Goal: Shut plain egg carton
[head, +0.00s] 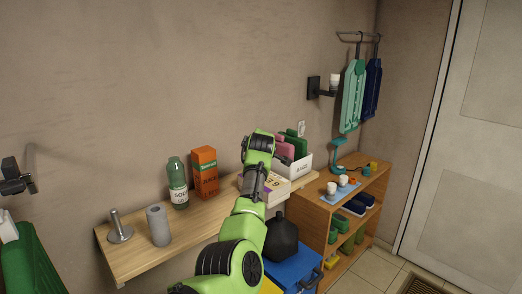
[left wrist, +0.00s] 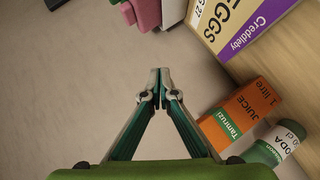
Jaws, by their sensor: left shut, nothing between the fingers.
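A cream egg carton (head: 280,188) sits on the wooden wall shelf, partly hidden behind my left arm in the head view. In the left wrist view the carton (left wrist: 232,22) is at the top right, cut off by the edge, with EGGS lettering and a purple strip. I cannot tell whether its lid is open. My left gripper (left wrist: 160,74) is shut and empty, with its fingertips together in front of the bare wall and apart from the carton. In the head view its fingers are hidden behind my green wrist. My right gripper is not in view.
An orange juice carton (head: 204,173) and a green soda bottle (head: 177,184) stand on the shelf (head: 135,232) left of the carton. A paper roll (head: 158,226) and metal holder (head: 120,233) are farther left. A white box of bags (head: 300,167) is to the right.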

